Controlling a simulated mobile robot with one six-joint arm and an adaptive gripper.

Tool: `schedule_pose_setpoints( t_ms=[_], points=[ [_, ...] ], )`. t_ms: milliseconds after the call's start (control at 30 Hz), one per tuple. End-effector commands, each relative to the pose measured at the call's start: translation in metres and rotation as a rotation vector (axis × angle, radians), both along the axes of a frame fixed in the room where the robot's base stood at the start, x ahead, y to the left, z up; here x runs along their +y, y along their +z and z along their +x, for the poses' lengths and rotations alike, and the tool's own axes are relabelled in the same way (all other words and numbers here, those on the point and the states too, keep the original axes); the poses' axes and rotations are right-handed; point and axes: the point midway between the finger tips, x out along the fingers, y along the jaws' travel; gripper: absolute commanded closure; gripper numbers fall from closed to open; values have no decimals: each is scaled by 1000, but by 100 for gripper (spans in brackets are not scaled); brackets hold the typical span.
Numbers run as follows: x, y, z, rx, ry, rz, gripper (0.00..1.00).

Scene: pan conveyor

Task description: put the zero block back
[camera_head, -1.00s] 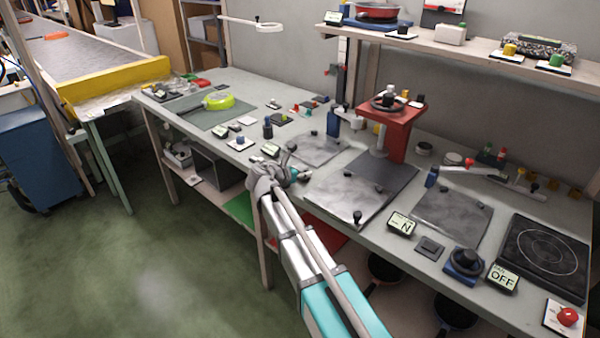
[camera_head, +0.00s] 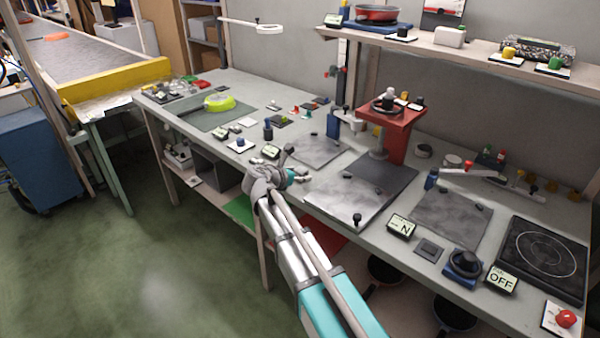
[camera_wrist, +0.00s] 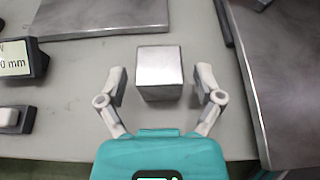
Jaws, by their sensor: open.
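A shiny silver metal block (camera_wrist: 159,66), which looks like the zero block, stands on the grey bench top in the wrist view. My gripper (camera_wrist: 160,88) is open, with one finger on each side of the block. A gap shows between the block and each finger. In the head view my gripper (camera_head: 299,178) is low at the bench's front edge, left of a grey metal plate (camera_head: 335,200). I cannot make out the block there.
A display reading "0 mm" (camera_wrist: 14,60) stands left of the gripper in the wrist view; a metal plate (camera_wrist: 285,80) lies close on the right. Another plate (camera_wrist: 100,14) lies behind. A red stand (camera_head: 398,125) rises farther back on the bench.

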Motion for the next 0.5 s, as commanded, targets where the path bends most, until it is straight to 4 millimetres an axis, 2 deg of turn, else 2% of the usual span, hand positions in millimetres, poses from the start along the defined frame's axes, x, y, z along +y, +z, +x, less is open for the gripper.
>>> schedule_pose_setpoints(
  t_ms=[500],
  points=[
    [46, 34, -60, -1, 2, -1, 15]
  ],
)
